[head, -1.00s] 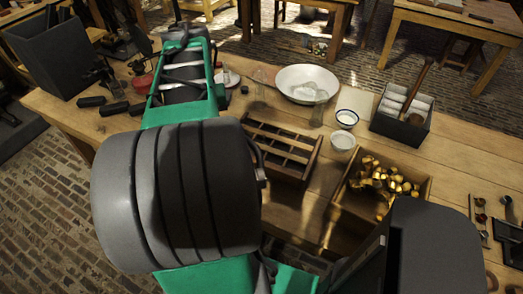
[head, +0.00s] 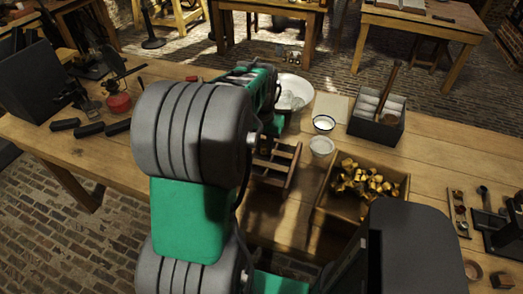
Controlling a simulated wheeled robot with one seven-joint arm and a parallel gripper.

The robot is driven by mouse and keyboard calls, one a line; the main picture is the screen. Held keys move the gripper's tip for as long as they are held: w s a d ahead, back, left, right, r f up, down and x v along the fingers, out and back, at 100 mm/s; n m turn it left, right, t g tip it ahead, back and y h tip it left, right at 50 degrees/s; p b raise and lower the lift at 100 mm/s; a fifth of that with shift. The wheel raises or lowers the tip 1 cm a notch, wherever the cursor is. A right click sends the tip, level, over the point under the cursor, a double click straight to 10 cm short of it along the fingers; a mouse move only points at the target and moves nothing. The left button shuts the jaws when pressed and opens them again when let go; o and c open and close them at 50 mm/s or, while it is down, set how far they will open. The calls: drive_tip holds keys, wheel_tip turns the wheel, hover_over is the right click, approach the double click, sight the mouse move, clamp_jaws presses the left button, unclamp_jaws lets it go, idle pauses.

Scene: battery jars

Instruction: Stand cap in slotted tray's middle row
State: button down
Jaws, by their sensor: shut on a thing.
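The slotted wooden tray (head: 293,167) stands on the table in the middle of the head view. My arm covers its left and back parts, so I see only some of its slots and its right wall. Brass-coloured caps (head: 362,180) lie in a loose heap in a wooden box (head: 334,217) to the right of the tray. My arm reaches forward over the table, with its far end above the tray's back left. My gripper is hidden behind my own arm links, and no held cap shows.
A large white basin (head: 297,87) and a dark divided box (head: 376,130) stand farther back. Black blocks (head: 90,132) lie at left.

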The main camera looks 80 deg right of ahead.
sight(262, 146)
drive_tip(key=d+f, duration=0.1)
drive_tip(key=w+d+f, duration=0.1)
drive_tip(key=f, duration=0.1)
drive_tip(key=shift+w+d, duration=0.15)
wheel_tip(262, 146, down, 3)
drive_tip(key=shift+r+p, duration=0.15)
drive_tip(key=shift+p, duration=0.35)
drive_tip(key=shift+f, duration=0.3)
drive_tip(key=c, duration=1.5)
unclamp_jaws()
drive_tip(key=shift+r, duration=0.15)
